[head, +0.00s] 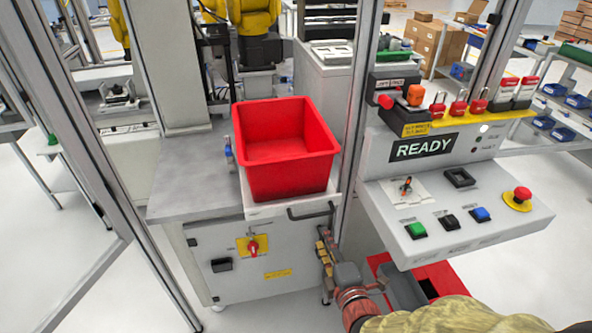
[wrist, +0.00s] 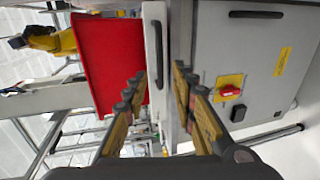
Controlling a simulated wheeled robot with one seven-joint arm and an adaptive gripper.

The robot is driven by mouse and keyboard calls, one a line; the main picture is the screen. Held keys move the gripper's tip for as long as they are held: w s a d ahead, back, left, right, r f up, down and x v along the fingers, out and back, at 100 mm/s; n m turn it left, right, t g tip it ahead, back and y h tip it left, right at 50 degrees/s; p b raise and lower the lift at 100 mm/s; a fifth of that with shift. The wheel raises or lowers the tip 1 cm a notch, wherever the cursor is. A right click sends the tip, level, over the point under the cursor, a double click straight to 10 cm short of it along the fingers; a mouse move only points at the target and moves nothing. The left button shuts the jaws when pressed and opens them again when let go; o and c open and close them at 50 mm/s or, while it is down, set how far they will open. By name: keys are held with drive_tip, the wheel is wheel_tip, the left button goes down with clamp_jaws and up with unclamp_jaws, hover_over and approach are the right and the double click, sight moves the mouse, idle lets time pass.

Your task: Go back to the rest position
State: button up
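My gripper (head: 325,250) is low at the front of the grey machine cabinet, below the black handle (head: 311,212) of the white tray. In the wrist view my gripper (wrist: 159,74) has its two tan fingers apart with nothing held between them. The tray edge and its handle (wrist: 157,45) show beyond the gap. I cannot tell how far the fingertips are from the cabinet front. My arm reaches in from the bottom right of the head view.
A red bin (head: 290,178) stands on the tray. The control panel (head: 455,190) with a READY display and buttons overhangs at the right. A red switch (head: 253,247) is on the cabinet front. A metal frame post (head: 95,150) stands left, with open floor beside it.

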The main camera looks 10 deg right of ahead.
drive_tip(key=s+f+m+g, duration=0.8)
drive_tip(key=f+m+g, duration=0.1)
drive_tip(key=f+m, duration=0.15)
drive_tip(key=s+r+m+p, duration=0.1)
drive_tip(key=s+r+m, duration=0.2)
drive_tip(key=r, duration=0.9)
drive_tip(key=s+r+m+g+p, duration=0.1)
drive_tip(key=s+r+m, duration=0.3)
drive_tip(key=r, duration=0.8)
drive_tip(key=shift+s+a+r, duration=0.25)
drive_tip(key=shift+s+r, duration=0.1)
drive_tip(key=shift+s, duration=0.15)
